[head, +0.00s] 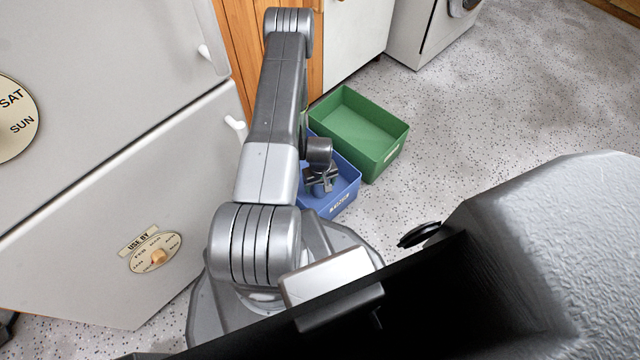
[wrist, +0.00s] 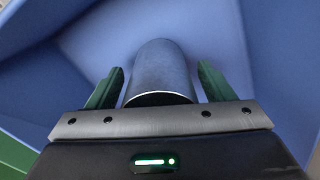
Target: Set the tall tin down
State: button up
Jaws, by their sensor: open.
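The tall tin (wrist: 160,72) is a plain grey-blue cylinder, seen in the wrist view between my gripper's two green fingers. My gripper (wrist: 161,82) is open, with one finger on each side of the tin and a narrow gap showing on both sides. Blue walls and floor of the blue bin (wrist: 225,30) surround it. In the head view my gripper (head: 321,182) is down inside the blue bin (head: 345,199), and I cannot make out the tin there. Whether the tin's base rests on the bin floor is hidden.
A green bin (head: 387,158), which looks empty, stands right behind the blue one. A pale fridge (head: 110,190) with round dials fills the left. A white cabinet (head: 355,30) and white appliance (head: 420,35) stand behind. The speckled floor (head: 490,110) at right is clear.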

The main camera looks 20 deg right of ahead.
notch_tip(320, 180, up, 12)
jog(key=p, duration=0.4)
jog(key=shift+r, duration=0.15)
